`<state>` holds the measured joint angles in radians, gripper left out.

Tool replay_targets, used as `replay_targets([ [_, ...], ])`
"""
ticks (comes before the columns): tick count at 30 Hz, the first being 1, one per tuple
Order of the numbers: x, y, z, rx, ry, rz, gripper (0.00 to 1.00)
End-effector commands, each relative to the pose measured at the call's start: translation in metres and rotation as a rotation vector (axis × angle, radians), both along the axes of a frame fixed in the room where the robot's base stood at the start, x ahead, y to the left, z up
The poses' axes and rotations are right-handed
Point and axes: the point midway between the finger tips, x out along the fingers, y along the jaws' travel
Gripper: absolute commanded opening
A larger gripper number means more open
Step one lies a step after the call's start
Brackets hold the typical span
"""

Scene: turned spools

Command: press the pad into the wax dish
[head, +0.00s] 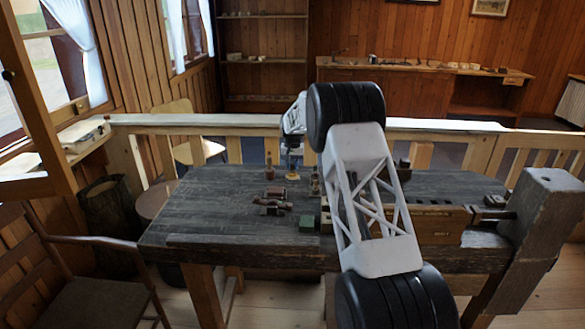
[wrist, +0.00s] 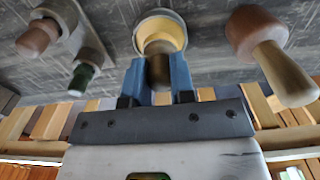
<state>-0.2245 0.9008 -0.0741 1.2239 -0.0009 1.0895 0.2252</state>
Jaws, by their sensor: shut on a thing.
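The wax dish (wrist: 179,22) is a small grey-rimmed round dish with yellow wax inside, on the dark table. In the head view the dish (head: 292,177) is a small yellowish spot under my gripper. My gripper (wrist: 160,80) has blue fingers shut on the pad (wrist: 159,70), a short brown cylinder. The pad overlaps the near part of the dish in the wrist view. I cannot tell whether it touches the wax. In the head view my gripper (head: 293,160) is above the dish, and the pad is too small to make out.
A brown-tipped piece (wrist: 38,38) and a green-tipped piece (wrist: 82,78) are at left by a grey holder. A green block (head: 307,222) is near the table's front.

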Motion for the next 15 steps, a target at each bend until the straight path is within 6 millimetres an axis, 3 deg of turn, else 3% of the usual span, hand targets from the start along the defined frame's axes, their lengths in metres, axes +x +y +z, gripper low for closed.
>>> replay_targets([
  [15, 0.0, 0.0, 0.03, 0.0, -0.001, 0.0, 0.04],
])
